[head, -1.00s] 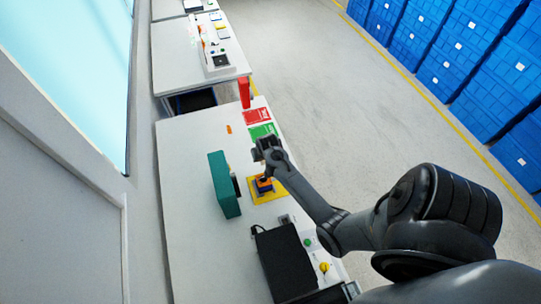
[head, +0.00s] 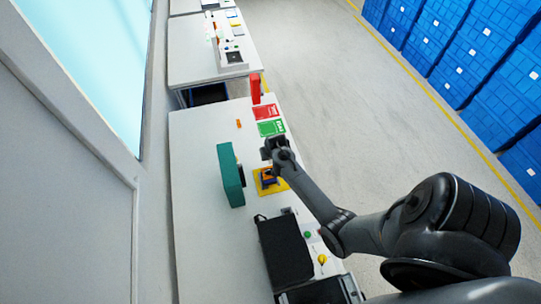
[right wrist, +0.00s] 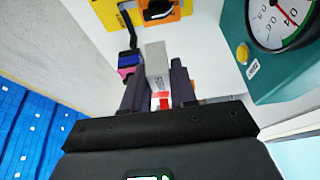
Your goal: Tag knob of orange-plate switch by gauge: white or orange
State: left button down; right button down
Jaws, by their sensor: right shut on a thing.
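The switch with an orange plate (head: 267,176) sits on a yellow base beside the teal gauge box (head: 230,175). In the right wrist view the orange plate (right wrist: 180,10) and its dark knob (right wrist: 157,8) show at the top edge. The gauge dial (right wrist: 282,20) faces that camera, cut off at the top right. My right gripper (head: 274,146) is past the switch, toward the red and green cards. In its wrist view the gripper (right wrist: 160,92) is shut on a pale tag (right wrist: 156,64) with small writing. My left gripper is not in view.
A red card (head: 266,112) and a green card (head: 271,128) lie near the table's right edge. A small orange piece (head: 239,123) lies left of them. A black box (head: 284,250) stands nearer. The table's left side is clear.

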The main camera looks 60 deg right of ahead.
aim_at(271, 163)
jog(key=shift+f+b, duration=1.25)
jog(key=shift+f, duration=0.6)
jog(key=shift+f+b, duration=0.65)
jog(key=shift+f, duration=0.4)
jog(key=shift+p, duration=0.3)
jog(key=shift+p, duration=0.5)
